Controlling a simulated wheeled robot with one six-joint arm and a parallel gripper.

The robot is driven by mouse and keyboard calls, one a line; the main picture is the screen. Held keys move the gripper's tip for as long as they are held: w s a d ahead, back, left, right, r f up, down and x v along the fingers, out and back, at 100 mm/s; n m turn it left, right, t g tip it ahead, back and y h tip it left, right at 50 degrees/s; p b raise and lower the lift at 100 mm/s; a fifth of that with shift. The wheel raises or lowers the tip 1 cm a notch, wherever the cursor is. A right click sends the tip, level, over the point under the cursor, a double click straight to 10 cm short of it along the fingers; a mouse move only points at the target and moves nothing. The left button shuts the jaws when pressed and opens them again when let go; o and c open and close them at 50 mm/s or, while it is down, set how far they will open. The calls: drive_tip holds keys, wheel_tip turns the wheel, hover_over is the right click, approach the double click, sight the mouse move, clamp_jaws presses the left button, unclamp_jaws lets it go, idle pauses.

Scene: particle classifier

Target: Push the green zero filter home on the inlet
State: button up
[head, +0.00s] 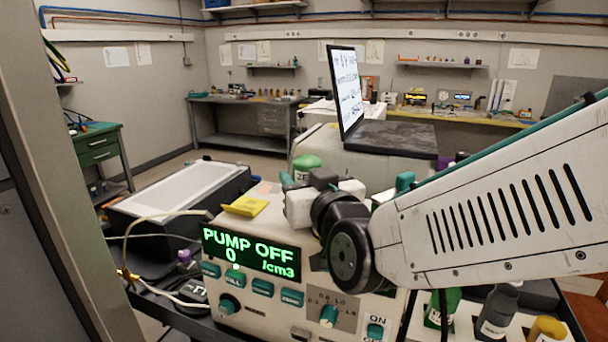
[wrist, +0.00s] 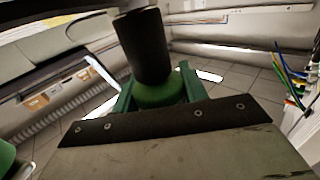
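In the wrist view the two teal fingers of my gripper (wrist: 157,72) stand on either side of a round green piece, which looks like the zero filter (wrist: 160,96). The fingers appear closed against its sides. A dark cylinder (wrist: 146,48) rises from the green piece; I cannot tell whether it is part of the filter or the inlet. In the head view my wrist hides most of the gripper over the top of the instrument (head: 250,305). The instrument's display (head: 250,252) reads PUMP OFF, 0 /cm3. The inlet cannot be made out clearly.
A light green cylinder (head: 307,162) shows behind my wrist. A laptop (head: 385,138) stands behind it. A white-lined black tray (head: 180,195) and cables (head: 160,290) lie left of the instrument. Bottles (head: 497,312) stand at the front right, below my arm.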

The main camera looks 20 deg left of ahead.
drive_tip(key=o, duration=0.4)
drive_tip(key=shift+o, duration=0.2)
drive_tip(key=v, duration=0.7)
drive_tip(key=shift+s+d, duration=0.2)
drive_tip(key=shift+s, duration=0.15)
